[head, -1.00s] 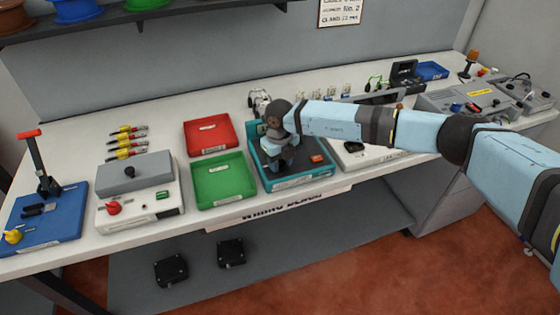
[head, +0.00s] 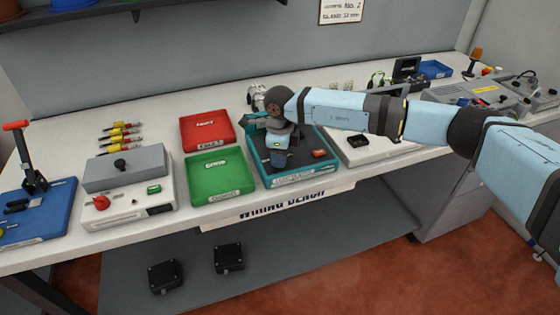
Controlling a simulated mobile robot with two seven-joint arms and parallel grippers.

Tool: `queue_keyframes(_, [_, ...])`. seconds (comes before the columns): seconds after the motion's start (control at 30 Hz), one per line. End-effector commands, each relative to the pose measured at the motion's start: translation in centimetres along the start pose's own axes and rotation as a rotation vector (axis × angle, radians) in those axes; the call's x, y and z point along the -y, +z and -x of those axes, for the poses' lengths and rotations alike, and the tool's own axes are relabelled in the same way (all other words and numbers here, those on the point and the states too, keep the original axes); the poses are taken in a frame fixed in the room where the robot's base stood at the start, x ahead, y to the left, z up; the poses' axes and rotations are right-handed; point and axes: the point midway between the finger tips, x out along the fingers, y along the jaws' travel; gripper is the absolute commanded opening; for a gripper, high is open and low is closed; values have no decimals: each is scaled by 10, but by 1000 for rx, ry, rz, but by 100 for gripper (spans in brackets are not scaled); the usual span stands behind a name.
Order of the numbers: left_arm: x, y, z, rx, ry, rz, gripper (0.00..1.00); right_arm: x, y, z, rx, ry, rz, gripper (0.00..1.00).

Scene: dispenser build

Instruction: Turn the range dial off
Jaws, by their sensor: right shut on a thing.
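A teal-rimmed station (head: 297,180) with a dark inner face stands at the middle of the bench's front edge. A small orange part (head: 319,153) shows on its right side. My right gripper (head: 279,160) points down over this station and is shut on what appears to be the range dial. The wrist and gripper hide the dial, so its setting cannot be read. My left gripper is not in view.
A green tray (head: 221,192) and a red tray (head: 207,145) lie left of the station. A tester box with a red knob (head: 101,202) and a blue base with an upright lever (head: 30,165) stand further left. A white unit (head: 388,150) is close on the right.

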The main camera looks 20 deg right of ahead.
Motion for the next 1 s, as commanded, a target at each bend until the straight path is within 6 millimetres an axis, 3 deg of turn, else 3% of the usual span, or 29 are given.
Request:
queue_keyframes(0.4, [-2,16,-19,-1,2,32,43,1,1,-2,2,-3,396,14])
queue_keyframes(1.0, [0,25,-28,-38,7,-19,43,1,0,-1,1,-3,959,14])
